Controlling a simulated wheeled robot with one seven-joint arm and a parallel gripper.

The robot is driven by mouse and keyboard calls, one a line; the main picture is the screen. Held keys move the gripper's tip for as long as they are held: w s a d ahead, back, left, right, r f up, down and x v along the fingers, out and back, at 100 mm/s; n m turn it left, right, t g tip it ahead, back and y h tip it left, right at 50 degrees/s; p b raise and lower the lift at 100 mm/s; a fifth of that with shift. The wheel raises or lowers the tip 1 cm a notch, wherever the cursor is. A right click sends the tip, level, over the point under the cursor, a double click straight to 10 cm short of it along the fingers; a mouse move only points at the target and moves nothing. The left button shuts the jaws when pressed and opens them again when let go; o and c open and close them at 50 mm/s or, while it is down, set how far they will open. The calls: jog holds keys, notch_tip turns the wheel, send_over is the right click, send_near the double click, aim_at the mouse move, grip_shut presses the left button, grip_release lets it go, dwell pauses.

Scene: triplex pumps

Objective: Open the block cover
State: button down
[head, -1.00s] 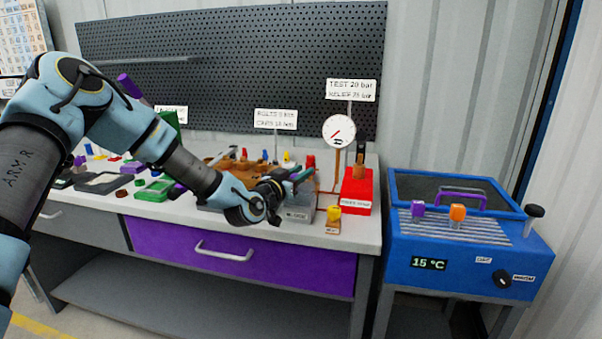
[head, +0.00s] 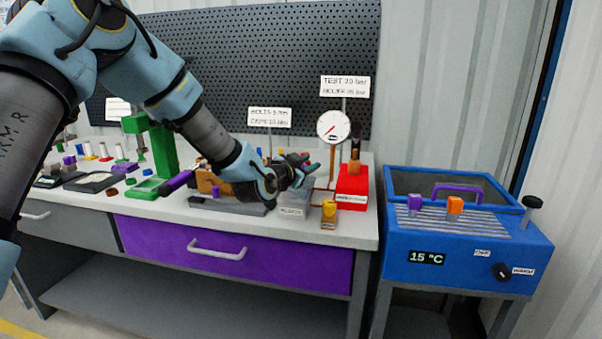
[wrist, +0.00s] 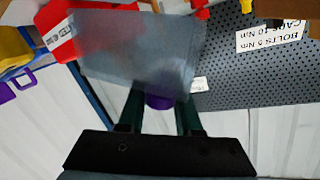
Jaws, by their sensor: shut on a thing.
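My gripper (head: 302,162) is at the right part of the bench, by a small translucent grey box (head: 294,209) with a label on its front. In the wrist view, my two dark green fingers (wrist: 161,104) are shut on a purple knob (wrist: 158,101). The knob is at the edge of a translucent grey panel (wrist: 130,45), which looks like the block cover. In the head view my gripper hides the knob and most of the panel, so I cannot tell how far the cover is raised.
A red box (head: 352,187) and a pressure gauge (head: 333,127) stand just right of my gripper. A yellow-topped piece (head: 329,210) sits near the front edge. A blue bath (head: 465,235) stands right of the bench. A green stand (head: 152,145) and several parts lie left.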

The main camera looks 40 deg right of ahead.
jog(key=s+d+f+m+t+y+b, duration=0.1)
jog(key=s+d+m+t+y+b, duration=0.1)
jog(key=s+m, duration=0.3)
jog(key=shift+s+d+f+m+y+b, duration=0.15)
jog(key=shift+d+f+m+y+b, duration=0.2)
jog(key=shift+d+m+b, duration=0.5)
jog(key=shift+a+m+p, duration=0.15)
jog(key=shift+m+p, duration=0.1)
jog(key=shift+p, duration=0.05)
jog(key=c, duration=0.6)
grip_release()
jog(key=b+v, duration=0.1)
jog(key=v, duration=0.9)
jog(key=shift+s+a+r+b, duration=0.2)
jog(key=shift+a+b, duration=0.1)
jog(key=shift+b, duration=0.1)
